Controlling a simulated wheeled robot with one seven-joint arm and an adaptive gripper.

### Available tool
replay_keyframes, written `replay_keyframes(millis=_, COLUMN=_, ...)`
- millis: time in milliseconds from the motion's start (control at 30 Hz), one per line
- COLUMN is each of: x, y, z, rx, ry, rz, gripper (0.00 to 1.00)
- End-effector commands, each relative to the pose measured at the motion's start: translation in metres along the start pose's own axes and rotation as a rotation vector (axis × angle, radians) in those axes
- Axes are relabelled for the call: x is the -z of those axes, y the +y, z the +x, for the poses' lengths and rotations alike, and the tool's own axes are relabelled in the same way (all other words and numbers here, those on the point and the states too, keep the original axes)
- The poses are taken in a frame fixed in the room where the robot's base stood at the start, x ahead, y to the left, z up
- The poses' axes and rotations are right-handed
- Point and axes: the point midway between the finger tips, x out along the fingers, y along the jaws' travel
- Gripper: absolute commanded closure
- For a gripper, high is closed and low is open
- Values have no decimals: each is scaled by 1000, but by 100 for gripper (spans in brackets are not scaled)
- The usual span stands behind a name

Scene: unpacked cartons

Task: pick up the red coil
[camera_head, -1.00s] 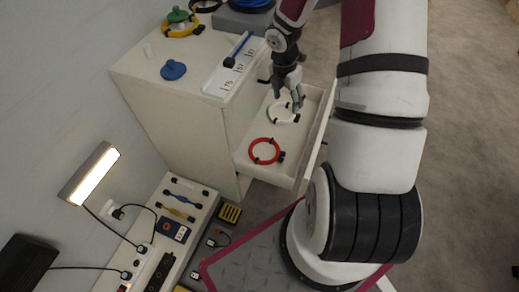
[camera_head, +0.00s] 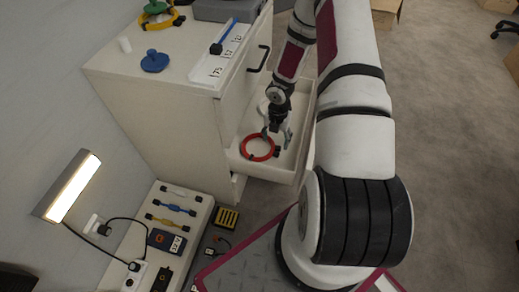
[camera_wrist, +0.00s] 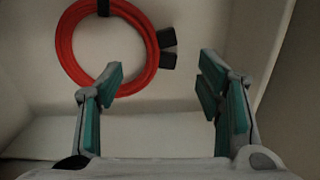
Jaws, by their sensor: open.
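The red coil (camera_head: 258,149) is a ring with black clips, lying flat in the open white drawer (camera_head: 240,166). In the wrist view the red coil (camera_wrist: 72,52) is at the upper left, and two of its black ends point right. My gripper (camera_head: 277,140) is over the drawer beside the coil's upper right edge. In the wrist view my gripper (camera_wrist: 160,85) is open with nothing between its teal-padded fingers.
The drawer belongs to a white cabinet (camera_head: 165,100); its walls stand close around the gripper. A low shelf with cables and a power strip is at lower left. Grey floor is free at right.

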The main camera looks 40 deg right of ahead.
Motion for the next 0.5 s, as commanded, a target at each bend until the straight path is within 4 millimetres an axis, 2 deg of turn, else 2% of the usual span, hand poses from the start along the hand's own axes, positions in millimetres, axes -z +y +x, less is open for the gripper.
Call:
replay_keyframes(millis=267, x=1, y=1, z=16, rx=0, ry=0, rz=0, gripper=40)
replay_keyframes(millis=500, x=3, y=1, z=48, rx=1, ry=1, rz=-1, gripper=40)
